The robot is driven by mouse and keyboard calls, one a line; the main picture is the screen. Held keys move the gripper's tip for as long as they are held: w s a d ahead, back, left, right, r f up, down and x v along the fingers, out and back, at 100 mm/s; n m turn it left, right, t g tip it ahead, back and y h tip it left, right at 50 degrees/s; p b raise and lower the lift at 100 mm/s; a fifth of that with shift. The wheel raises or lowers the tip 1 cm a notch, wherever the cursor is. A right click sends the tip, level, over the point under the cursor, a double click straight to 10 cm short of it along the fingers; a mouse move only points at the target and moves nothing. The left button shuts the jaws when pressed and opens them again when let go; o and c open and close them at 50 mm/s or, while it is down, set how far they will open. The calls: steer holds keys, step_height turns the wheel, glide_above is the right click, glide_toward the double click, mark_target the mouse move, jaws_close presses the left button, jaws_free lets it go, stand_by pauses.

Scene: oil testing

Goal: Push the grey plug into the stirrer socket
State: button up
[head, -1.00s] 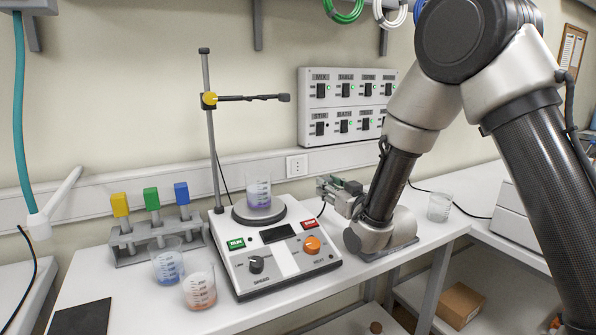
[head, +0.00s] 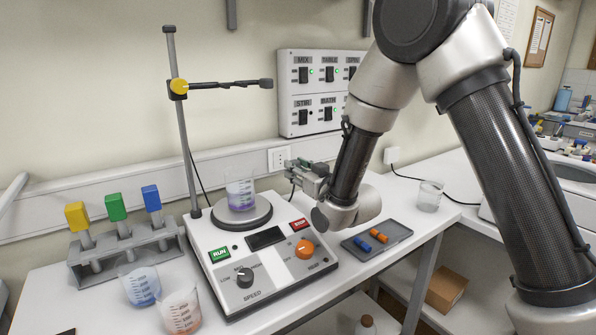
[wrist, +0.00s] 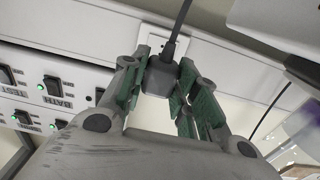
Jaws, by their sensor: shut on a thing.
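My gripper (wrist: 158,92) is shut on the grey plug (wrist: 160,75), whose dark cable (wrist: 179,25) runs up and out of the wrist view. A white socket plate (wrist: 152,38) lies just behind the plug. Whether the plug touches it or sits in it cannot be told. In the head view my gripper (head: 291,170) is just in front of and below the white wall socket (head: 279,158), and the plug is hard to make out. The stirrer (head: 260,250) stands on the bench with a beaker of purple liquid (head: 240,188) on its plate.
A switch panel (head: 312,62) hangs above the trunking. A clamp stand (head: 178,130) rises behind the stirrer. A rack with coloured-topped items (head: 125,250) and two beakers stand at left. A tray (head: 400,233) with orange and blue pieces and an empty beaker (head: 429,196) are at right.

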mark_target(280, 160)
steer(key=shift+x, duration=2.6)
steer(key=shift+w+a, duration=0.35)
steer(key=shift+w, duration=0.1)
steer(key=o, duration=1)
steer(key=shift+o, duration=0.2)
steer(key=v, duration=1.2)
steer(key=shift+f, duration=0.1)
